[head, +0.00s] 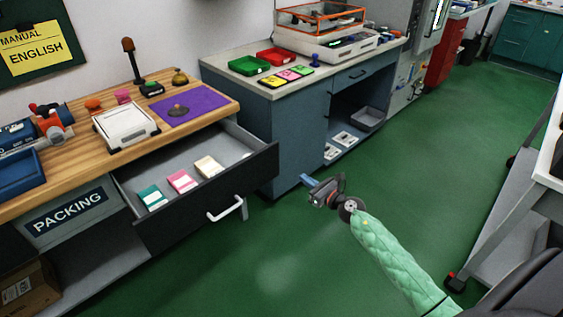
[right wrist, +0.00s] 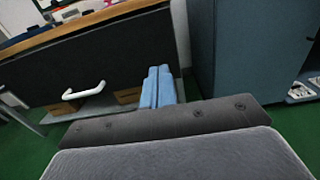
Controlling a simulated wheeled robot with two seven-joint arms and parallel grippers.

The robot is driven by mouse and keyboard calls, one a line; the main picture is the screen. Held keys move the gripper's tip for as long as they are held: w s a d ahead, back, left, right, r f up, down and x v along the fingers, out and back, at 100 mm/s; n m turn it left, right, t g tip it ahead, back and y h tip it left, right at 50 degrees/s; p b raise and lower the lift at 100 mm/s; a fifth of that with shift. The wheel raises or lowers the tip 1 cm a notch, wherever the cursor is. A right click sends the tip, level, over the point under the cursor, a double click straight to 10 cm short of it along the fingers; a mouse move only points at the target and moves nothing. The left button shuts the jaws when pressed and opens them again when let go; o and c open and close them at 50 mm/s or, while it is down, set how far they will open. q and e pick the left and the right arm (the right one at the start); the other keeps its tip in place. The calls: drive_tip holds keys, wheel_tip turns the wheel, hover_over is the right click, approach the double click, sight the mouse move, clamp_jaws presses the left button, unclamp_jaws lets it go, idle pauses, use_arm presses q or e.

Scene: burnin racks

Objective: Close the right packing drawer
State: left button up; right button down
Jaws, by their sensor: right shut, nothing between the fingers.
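The right packing drawer (head: 206,195) stands pulled out from under the wooden packing bench. Its dark front has a white bar handle (head: 228,209), and green, pink and cream packets lie inside. In the right wrist view the dark drawer front (right wrist: 110,60) and the handle (right wrist: 84,91) show at the left. My right gripper (head: 306,180), with blue fingers, is shut and empty. It is in front of the drawer and to the right of the handle, apart from it in the head view. The fingers (right wrist: 158,88) lie together in the right wrist view. My left gripper is not in view.
The wooden bench top (head: 85,150) holds a white device, a purple mat (head: 195,105) and a blue tray. A blue-grey cabinet (head: 265,140) stands right of the drawer. Green floor (head: 300,270) is clear ahead. A grey cart (head: 510,210) stands at the right.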

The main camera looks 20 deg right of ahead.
sight(273, 157)
drive_tip(key=p+x, duration=0.2)
drive_tip(key=x, duration=1.1)
drive_tip(key=shift+w, duration=0.3)
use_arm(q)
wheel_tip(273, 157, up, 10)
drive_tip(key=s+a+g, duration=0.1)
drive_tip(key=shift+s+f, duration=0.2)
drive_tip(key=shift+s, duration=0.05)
use_arm(e)
drive_tip(key=shift+w+a, duration=0.15)
drive_tip(key=shift+w, duration=0.05)
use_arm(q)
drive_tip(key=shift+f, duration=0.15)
